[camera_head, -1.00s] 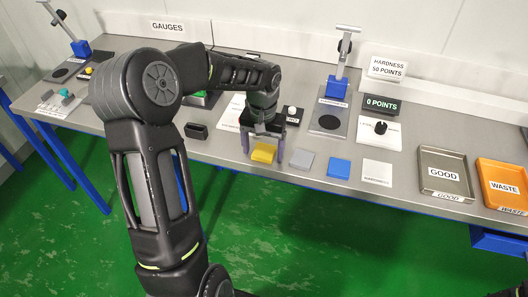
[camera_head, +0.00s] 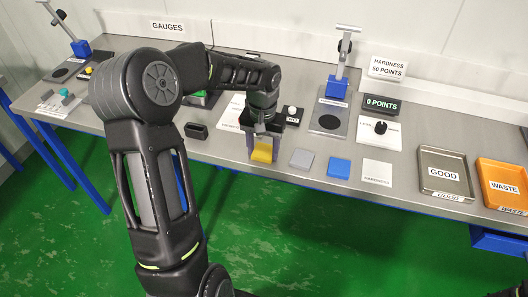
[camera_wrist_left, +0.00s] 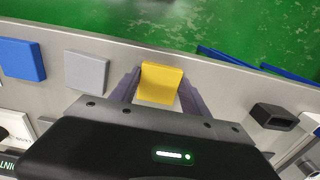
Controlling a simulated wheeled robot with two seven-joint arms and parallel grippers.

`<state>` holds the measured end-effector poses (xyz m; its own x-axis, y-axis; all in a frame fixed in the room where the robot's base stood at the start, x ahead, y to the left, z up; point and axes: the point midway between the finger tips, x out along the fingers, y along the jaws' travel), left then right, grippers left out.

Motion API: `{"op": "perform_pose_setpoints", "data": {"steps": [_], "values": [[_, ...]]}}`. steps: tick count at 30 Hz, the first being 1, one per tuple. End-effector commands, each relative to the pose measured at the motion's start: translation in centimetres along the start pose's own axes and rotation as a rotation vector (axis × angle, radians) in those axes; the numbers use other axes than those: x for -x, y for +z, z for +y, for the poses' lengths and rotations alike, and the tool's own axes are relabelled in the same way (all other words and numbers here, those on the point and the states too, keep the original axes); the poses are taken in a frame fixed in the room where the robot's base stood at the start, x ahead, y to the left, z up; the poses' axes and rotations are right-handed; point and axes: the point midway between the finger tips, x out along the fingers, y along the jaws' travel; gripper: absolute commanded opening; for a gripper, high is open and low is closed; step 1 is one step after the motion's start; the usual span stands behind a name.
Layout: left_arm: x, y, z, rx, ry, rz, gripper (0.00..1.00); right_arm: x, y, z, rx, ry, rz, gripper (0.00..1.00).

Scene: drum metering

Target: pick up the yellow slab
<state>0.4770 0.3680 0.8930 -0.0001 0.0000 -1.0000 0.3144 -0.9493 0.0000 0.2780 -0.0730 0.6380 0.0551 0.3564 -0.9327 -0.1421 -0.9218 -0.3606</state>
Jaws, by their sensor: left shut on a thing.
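The yellow slab (camera_head: 262,153) is at the front edge of the bench, between the fingers of my left gripper (camera_head: 263,148). In the left wrist view the yellow slab (camera_wrist_left: 160,84) sits between the two purple-grey fingers of my left gripper (camera_wrist_left: 158,92), which is shut on it. In the head view the slab looks tilted up against the gripper; whether it is clear of the bench I cannot tell. My right gripper is not in view.
A grey slab (camera_head: 301,159) and a blue slab (camera_head: 339,168) lie to the right of the yellow one. Farther right stand the GOOD tray (camera_head: 428,163) and the orange WASTE tray (camera_head: 484,181). A hardness tester (camera_head: 337,88) stands behind. A small black holder (camera_head: 196,131) is to the left.

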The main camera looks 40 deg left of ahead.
Motion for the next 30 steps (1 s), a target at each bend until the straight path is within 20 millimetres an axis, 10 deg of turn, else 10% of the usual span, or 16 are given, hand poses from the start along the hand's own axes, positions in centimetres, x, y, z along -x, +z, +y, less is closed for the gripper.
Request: {"op": "perform_pose_setpoints", "data": {"steps": [11,30], "values": [[0.9,-0.1,0.0,0.001,-0.001,0.003,0.13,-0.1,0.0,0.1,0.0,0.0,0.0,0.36],[10.0,0.0,0.0,0.0,0.0,0.0,0.13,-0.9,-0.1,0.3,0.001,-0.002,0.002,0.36]]}}
